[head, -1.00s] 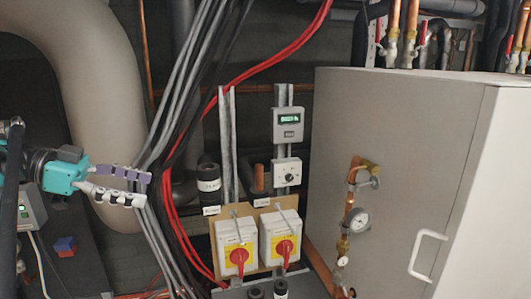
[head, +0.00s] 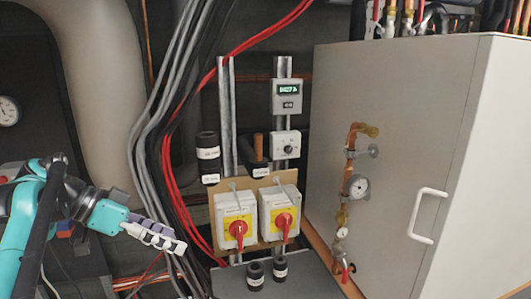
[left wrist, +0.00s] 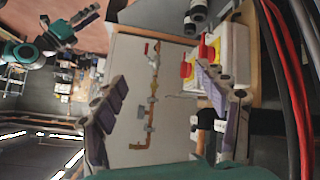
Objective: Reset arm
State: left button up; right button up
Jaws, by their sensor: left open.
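My left gripper (head: 176,240) is open and empty at the lower left of the head view, in front of the grey and red cables. In the left wrist view its two fingers (left wrist: 160,78) stand apart with nothing between them. A teal arm with a small gripper (left wrist: 86,16) shows at the upper left of the left wrist view, apparently my right one. It is too small to tell if its fingers are open. My right gripper does not show in the head view.
Two switch boxes with red knobs (head: 238,229) (head: 283,222) are right of my left gripper. A large grey cabinet (head: 400,120) with gauge and handle fills the right. Grey cables (head: 150,130) and red cables (head: 167,170) hang close to my gripper. A thick beige pipe (head: 95,100) stands behind.

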pick_arm(q)
jog(key=s+f+n+t+y+b, duration=0.1)
jog(key=s+f+n+y+b, duration=0.2)
jog(key=f, duration=1.4)
jog(key=s+d+f+n+t+y+b, duration=0.1)
jog(key=s+f+n+y+b, duration=0.2)
jog(key=f+b, duration=0.8)
jog(key=s+d+f+n+t+y+b, duration=0.1)
jog(key=s+f+n+y+b, duration=0.2)
jog(key=f, duration=2)
jog(key=s+b, duration=0.2)
jog(key=b, duration=0.1)
jog(key=shift+b, duration=0.4)
